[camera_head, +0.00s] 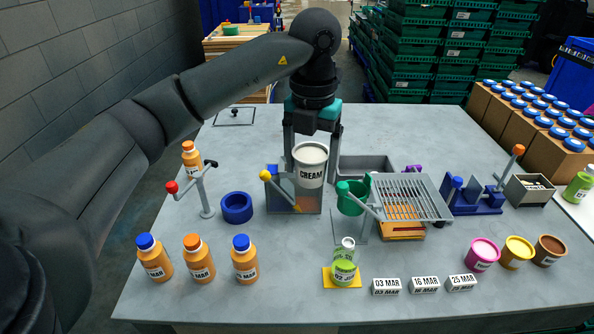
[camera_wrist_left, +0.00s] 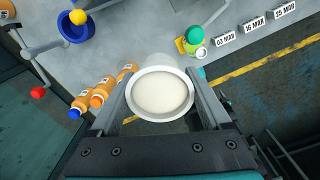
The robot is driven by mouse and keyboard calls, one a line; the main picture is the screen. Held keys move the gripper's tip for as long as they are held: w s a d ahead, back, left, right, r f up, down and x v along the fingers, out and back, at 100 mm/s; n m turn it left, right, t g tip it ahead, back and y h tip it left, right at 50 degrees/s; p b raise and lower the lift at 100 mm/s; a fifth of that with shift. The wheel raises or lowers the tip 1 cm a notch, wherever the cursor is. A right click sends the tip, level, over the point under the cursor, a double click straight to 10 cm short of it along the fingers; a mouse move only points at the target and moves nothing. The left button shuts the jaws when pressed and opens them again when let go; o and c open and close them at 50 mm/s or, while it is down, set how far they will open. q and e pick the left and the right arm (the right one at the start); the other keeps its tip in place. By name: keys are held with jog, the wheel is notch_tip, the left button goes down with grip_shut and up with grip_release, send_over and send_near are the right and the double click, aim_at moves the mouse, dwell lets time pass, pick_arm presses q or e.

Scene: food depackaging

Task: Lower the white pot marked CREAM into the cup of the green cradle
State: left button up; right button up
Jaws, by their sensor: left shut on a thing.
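The white pot marked CREAM (camera_head: 309,168) is upright between the fingers of my left gripper (camera_head: 311,158), which is shut on it. The wrist view looks down on the pot's round rim and pale top (camera_wrist_left: 160,93), with a finger on each side. The green cradle (camera_head: 352,196) stands just right of the pot and lower, nearer the front of the table. Its cup looks empty from the head view. The pot is apart from the cup. My right gripper is in neither view.
A grey slotted rack (camera_head: 412,198) stands right of the cradle. A blue ring (camera_head: 237,208) and several orange bottles (camera_head: 199,260) are at left. A green-labelled bottle (camera_head: 343,268) stands in front.

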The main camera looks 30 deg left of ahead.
pick_arm(q)
jog(key=w+d+r+p, duration=0.1)
jog(key=w+d+p, duration=0.1)
jog(key=w, duration=0.5)
jog(key=w+d+r+p, duration=0.2)
jog(key=w+p, duration=0.2)
jog(key=w, duration=0.3)
jog(key=shift+d, duration=0.2)
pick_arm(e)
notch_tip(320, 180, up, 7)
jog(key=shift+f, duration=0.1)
pick_arm(q)
jog(key=shift+f, duration=0.1)
